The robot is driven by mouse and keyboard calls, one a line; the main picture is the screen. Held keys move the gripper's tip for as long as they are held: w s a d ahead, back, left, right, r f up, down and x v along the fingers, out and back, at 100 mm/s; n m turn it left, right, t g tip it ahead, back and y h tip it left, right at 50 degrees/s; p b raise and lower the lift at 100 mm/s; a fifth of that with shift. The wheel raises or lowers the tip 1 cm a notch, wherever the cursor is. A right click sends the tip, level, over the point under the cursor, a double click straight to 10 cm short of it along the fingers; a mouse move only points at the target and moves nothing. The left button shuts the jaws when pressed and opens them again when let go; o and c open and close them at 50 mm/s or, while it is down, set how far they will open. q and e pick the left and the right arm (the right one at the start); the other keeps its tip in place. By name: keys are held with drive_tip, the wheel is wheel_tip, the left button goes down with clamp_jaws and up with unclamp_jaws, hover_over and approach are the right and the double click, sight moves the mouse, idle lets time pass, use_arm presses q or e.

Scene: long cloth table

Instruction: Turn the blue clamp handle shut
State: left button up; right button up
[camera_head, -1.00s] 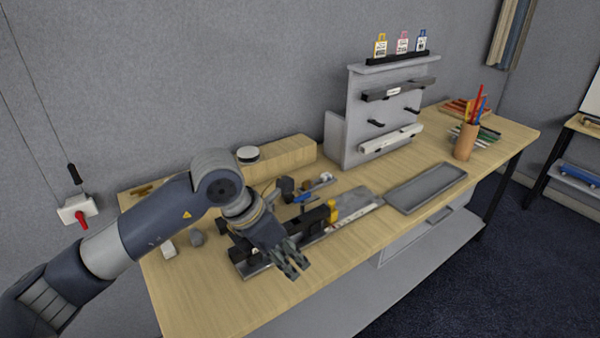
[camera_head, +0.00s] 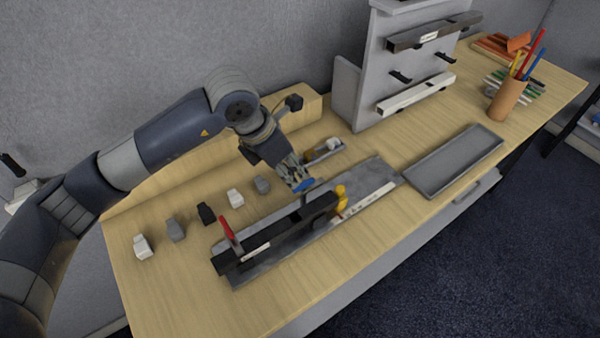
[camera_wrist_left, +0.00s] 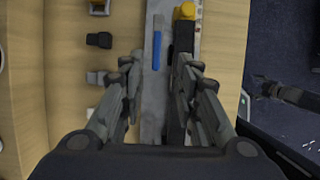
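The blue clamp handle (camera_head: 303,185) stands beside the long black bar (camera_head: 275,232) on a grey metal plate (camera_head: 372,176). In the left wrist view the blue handle (camera_wrist_left: 157,50) lies lengthwise, in line with the gap between my fingers. My left gripper (camera_head: 296,174) is open at the handle, and its fingers partly cover the clamp. In the left wrist view my left gripper (camera_wrist_left: 159,62) has one finger on each side of the gap; contact cannot be told. A dark jointed part at that view's right looks like my right gripper (camera_wrist_left: 262,88), its state unclear.
A red handle (camera_head: 230,236) rises at the bar's near end; a yellow piece (camera_head: 341,197) is at its far end. Several small blocks (camera_head: 205,212) line the table's left side. A grey tray (camera_head: 455,160) and a pencil cup (camera_head: 507,100) stand to the right.

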sight(302, 183)
use_arm(q)
drive_tip(key=p+x, duration=0.1)
drive_tip(key=x, duration=0.2)
drive_tip(key=shift+w+f, duration=0.2)
drive_tip(key=shift+f, duration=0.05)
drive_tip(key=p+x, duration=0.1)
drive_tip(key=x, duration=0.2)
drive_tip(key=shift+w+d+f, duration=0.1)
drive_tip(key=shift+w+f, duration=0.1)
drive_tip(key=shift+f, duration=0.1)
drive_tip(key=c, duration=0.3)
clamp_jaws()
use_arm(e)
drive_tip(key=shift+w+r, duration=1)
drive_tip(key=shift+r, duration=0.2)
